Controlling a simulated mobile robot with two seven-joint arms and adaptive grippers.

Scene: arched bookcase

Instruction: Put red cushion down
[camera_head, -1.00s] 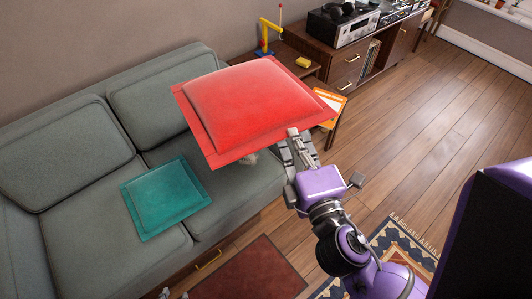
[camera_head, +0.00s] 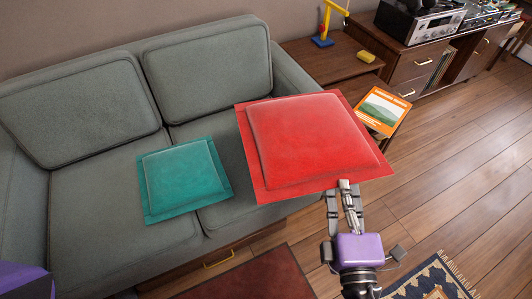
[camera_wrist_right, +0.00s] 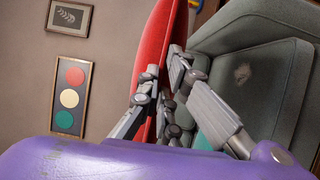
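The red cushion (camera_head: 310,142) is a square with a flat border, held up in front of the right end of the grey sofa (camera_head: 95,205). My right gripper (camera_head: 342,192) is shut on its near edge in the head view. In the right wrist view the red cushion (camera_wrist_right: 160,65) stands edge-on between the fingers of my right gripper (camera_wrist_right: 160,80). The cushion hides part of the sofa's right seat and armrest. My left gripper is not seen; only a purple part of mine shows at the lower left.
A teal cushion (camera_head: 184,179) lies on the sofa seat. A side table (camera_head: 320,60) stands right of the sofa, and an orange magazine (camera_head: 382,110) is near it. A dark red rug (camera_head: 250,278) and a patterned rug (camera_head: 430,280) lie on the floor.

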